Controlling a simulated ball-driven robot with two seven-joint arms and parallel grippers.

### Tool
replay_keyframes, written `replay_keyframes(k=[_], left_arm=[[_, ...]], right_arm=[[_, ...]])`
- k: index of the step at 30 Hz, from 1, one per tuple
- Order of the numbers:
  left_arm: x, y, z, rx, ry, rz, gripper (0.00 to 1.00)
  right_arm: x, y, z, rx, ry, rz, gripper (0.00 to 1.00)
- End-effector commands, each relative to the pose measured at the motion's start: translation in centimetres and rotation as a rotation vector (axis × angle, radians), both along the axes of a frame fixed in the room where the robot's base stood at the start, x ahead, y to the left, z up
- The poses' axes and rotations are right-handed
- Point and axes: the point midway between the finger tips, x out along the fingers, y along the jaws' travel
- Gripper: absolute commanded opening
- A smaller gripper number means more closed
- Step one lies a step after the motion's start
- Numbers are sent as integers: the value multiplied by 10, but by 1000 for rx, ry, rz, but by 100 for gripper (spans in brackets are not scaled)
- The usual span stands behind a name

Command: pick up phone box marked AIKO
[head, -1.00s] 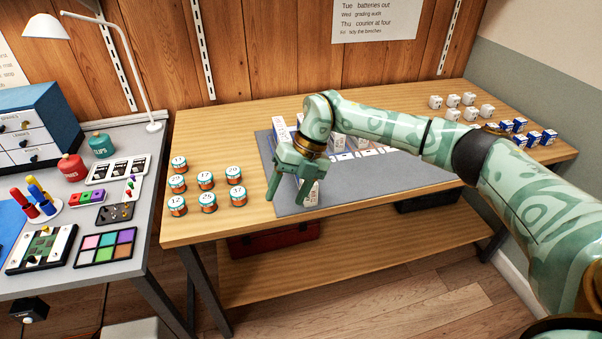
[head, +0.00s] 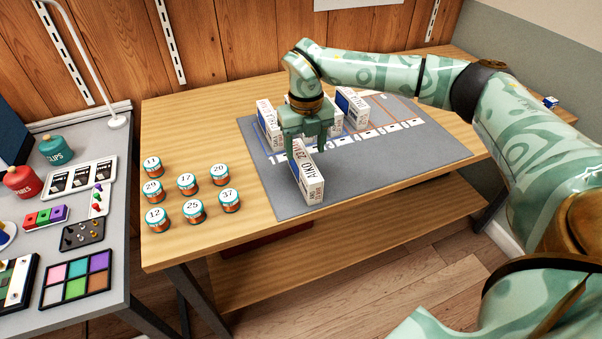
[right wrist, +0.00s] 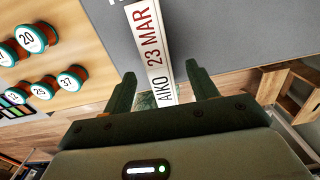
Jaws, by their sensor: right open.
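My right gripper (head: 305,146) is above the box's far part, fingers pointing down, jaws open. In the right wrist view the box (right wrist: 151,48) runs between and beyond the two open fingers of the gripper (right wrist: 160,82). I cannot tell whether the fingers touch it. The left gripper is in neither view.
The grey mat (head: 400,178) has several other white and blue boxes (head: 352,104) standing at its back, by numbered slots. Several numbered jars (head: 187,183) stand left of the mat. The mat's front right is clear. A grey side table (head: 110,270) is at left.

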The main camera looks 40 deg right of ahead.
Motion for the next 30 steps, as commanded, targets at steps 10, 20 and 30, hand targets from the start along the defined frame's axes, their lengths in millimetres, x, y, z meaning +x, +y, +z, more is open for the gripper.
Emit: replay_keyframes(k=[10, 20, 30], left_arm=[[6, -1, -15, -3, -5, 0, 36], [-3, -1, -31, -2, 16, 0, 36], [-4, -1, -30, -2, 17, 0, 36]], right_arm=[[0, 1, -34, 1, 3, 1, 58], [0, 3, -71, 0, -1, 0, 58], [0, 3, -69, 1, -1, 0, 1]])
